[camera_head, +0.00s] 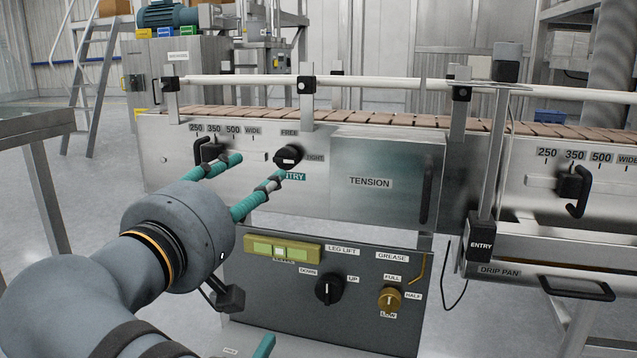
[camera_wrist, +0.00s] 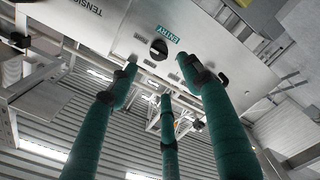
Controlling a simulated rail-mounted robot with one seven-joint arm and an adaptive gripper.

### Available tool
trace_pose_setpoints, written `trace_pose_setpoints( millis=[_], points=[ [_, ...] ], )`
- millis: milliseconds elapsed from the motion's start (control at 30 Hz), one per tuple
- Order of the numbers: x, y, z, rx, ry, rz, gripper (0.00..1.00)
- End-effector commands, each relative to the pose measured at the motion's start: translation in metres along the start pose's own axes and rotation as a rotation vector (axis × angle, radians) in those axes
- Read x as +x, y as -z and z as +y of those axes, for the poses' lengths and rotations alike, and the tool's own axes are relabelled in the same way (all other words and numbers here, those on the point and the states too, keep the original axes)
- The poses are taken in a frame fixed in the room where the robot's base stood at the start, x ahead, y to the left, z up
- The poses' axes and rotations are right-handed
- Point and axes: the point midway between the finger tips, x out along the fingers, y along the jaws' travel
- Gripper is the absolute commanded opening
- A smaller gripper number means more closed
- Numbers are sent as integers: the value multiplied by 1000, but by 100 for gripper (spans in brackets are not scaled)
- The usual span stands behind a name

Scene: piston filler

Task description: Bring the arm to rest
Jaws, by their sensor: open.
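My gripper (camera_head: 258,168) has teal fingers, spread apart with nothing between them. It reaches up toward the conveyor's steel front panel. In the wrist view my gripper (camera_wrist: 158,72) shows three separated fingers. The black ENTRY knob (camera_head: 288,157), with FREE and TIGHT labels around it, sits just beyond the fingertips. In the wrist view the knob (camera_wrist: 158,48) shows between two fingertips, and no finger is closed on it. The exact gap to the panel is hard to tell. My grey arm comes in from the lower left.
A black slider handle (camera_head: 212,150) on the width scale stands close to the left finger. A TENSION cover (camera_head: 375,180) is to the right. Below is a dark panel with a leg-lift knob (camera_head: 328,289) and a brass grease knob (camera_head: 389,299). A drip pan (camera_head: 540,278) sits at right.

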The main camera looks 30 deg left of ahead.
Motion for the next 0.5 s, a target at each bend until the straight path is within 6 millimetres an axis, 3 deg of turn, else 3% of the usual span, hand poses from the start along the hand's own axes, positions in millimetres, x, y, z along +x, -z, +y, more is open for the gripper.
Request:
trace_pose_setpoints(
  millis=[167,500],
  points=[
    [22,-2,0,0,-1,-5,49],
    [87,-2,0,0,-1,-7,49]
  ],
)
